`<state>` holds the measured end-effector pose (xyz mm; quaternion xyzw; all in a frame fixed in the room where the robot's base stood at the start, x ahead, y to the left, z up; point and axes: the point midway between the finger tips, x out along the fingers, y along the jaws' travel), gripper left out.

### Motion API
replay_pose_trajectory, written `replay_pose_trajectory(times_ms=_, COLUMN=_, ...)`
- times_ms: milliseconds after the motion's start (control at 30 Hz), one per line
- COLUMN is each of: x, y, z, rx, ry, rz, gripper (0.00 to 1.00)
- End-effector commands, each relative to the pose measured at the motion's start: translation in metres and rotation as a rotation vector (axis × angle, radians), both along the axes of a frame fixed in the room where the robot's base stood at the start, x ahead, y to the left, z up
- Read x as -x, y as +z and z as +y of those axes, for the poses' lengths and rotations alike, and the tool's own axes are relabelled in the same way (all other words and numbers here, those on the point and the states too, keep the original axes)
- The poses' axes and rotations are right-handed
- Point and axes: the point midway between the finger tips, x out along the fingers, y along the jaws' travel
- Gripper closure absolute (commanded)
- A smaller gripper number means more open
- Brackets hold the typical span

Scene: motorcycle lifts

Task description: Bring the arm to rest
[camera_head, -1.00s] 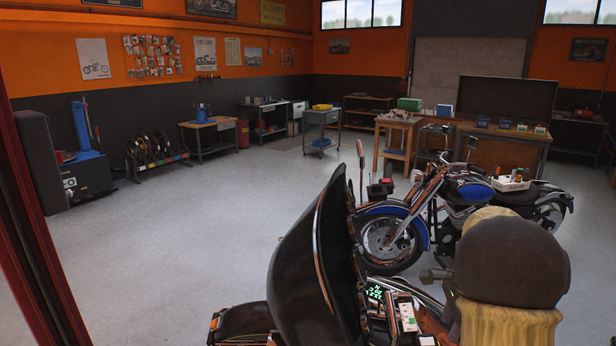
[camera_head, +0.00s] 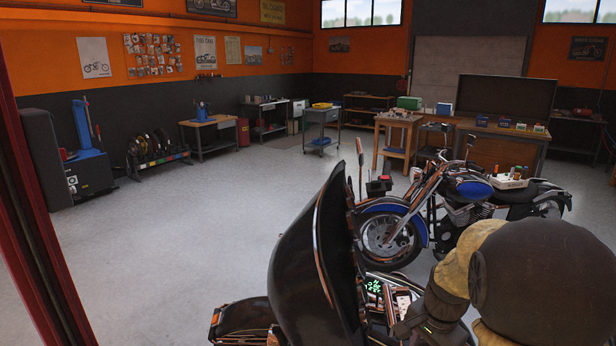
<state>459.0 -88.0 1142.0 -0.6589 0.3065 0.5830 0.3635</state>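My arm (camera_head: 535,280) shows at the lower right as a large dark rounded link with tan parts. Whether the end touches the motorcycle is unclear.
A blue and black motorcycle (camera_head: 462,205) with a white tray (camera_head: 508,182) on its seat stands just beyond. A wooden workbench (camera_head: 500,150) is behind it. A red post (camera_head: 35,230) stands at the near left. The grey floor (camera_head: 200,230) in the middle left is clear.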

Motion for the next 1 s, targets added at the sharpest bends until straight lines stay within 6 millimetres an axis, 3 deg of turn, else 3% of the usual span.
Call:
replay_pose_trajectory(times_ms=200, x=0.061, y=-0.010, z=0.056, rx=0.099, ry=0.537, rz=-0.054, gripper=0.62)
replay_pose_trajectory(times_ms=400, x=0.105, y=-0.018, z=0.085, rx=0.184, ry=0.917, rz=-0.095, gripper=0.62)
replay_pose_trajectory(times_ms=1000, x=0.111, y=-0.020, z=0.088, rx=0.197, ry=0.973, rz=-0.099, gripper=0.62)
